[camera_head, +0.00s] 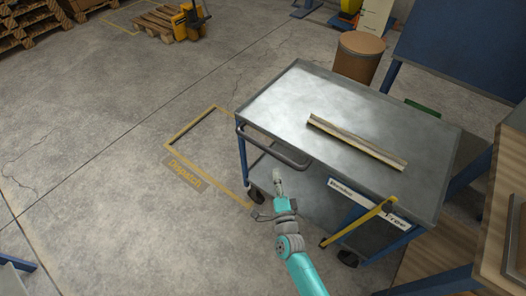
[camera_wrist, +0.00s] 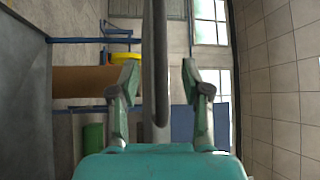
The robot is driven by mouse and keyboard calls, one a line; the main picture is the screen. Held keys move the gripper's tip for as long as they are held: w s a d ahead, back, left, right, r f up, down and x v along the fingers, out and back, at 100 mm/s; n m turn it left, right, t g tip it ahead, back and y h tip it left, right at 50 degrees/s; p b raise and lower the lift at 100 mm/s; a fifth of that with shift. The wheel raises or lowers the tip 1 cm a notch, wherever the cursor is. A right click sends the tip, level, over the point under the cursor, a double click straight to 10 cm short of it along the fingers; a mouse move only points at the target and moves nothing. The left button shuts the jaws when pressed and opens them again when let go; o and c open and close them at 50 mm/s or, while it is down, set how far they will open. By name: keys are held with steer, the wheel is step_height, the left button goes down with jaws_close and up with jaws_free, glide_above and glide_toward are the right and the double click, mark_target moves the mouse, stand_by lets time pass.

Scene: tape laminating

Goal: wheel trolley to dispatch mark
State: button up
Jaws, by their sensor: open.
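The trolley (camera_head: 275,95) is a grey-topped cart with a blue frame and black castors, right of centre in the head view. Its dark handle bar (camera_head: 273,148) sticks out at the left end. My gripper (camera_head: 277,172) is open at the handle's near part. In the wrist view the handle bar (camera_wrist: 155,50) runs between the open fingers of my gripper (camera_wrist: 160,78), with gaps on both sides. The dispatch mark (camera_head: 185,130) is a yellow floor outline with a "Dispatch" label (camera_head: 185,172), left of the trolley. The trolley partly covers its right side.
A long pale strip (camera_head: 355,142) lies on the trolley top. A yellow lever (camera_head: 360,222) sits on its near side, beside a label reading "Free". A brown drum (camera_head: 359,58) and workbenches crowd the right. The floor on the left is open; pallets stand far back.

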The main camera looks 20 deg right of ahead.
mark_target(272, 153)
steer(key=x, duration=1)
steer(key=shift+w, duration=0.15)
jaws_close()
